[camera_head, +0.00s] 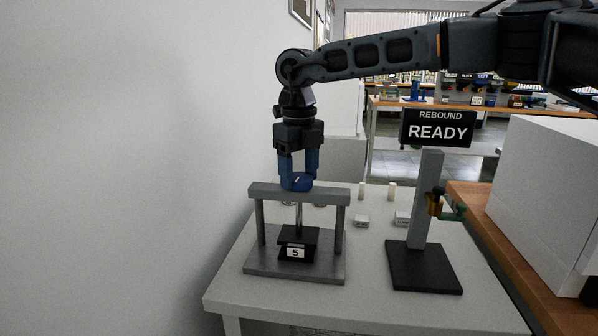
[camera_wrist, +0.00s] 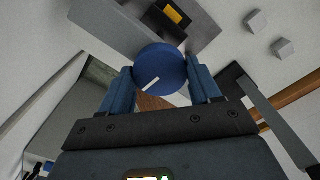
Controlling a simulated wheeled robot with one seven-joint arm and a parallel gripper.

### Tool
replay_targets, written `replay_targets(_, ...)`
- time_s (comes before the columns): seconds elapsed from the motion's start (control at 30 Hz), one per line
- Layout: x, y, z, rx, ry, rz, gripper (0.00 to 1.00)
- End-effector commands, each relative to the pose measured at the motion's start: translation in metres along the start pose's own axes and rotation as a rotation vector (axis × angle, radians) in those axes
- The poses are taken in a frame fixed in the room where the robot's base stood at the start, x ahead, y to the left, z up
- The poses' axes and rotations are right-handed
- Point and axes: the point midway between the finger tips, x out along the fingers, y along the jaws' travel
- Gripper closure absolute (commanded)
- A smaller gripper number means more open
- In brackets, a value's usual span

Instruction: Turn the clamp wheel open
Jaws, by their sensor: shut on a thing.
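The clamp press stands on the white table, with a grey crossbeam (camera_head: 300,195), two side posts and a grey base plate (camera_head: 262,263). A blue clamp wheel (camera_head: 297,184) sits on top of the crossbeam. A dark clamp block (camera_head: 298,236) with a "5" label is under the beam on the central screw. My gripper (camera_head: 298,172) points straight down from above, its blue fingers shut on the wheel's two sides. In the wrist view the wheel (camera_wrist: 160,68) lies between both fingertips, a white mark on its face pointing to the lower left.
A stand with a black base (camera_head: 425,268) and a sign (camera_head: 437,128) reading "REBOUND READY" is right of the press. Small white blocks (camera_head: 362,221) lie between and behind them. A white wall is close on the left. A large white box (camera_head: 545,205) is at right.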

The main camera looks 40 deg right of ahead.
Motion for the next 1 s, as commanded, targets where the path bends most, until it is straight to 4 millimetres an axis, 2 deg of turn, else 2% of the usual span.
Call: replay_targets(1.0, -0.0011, 0.0003, 0.0007, -0.965, -0.004, -0.001, 0.68)
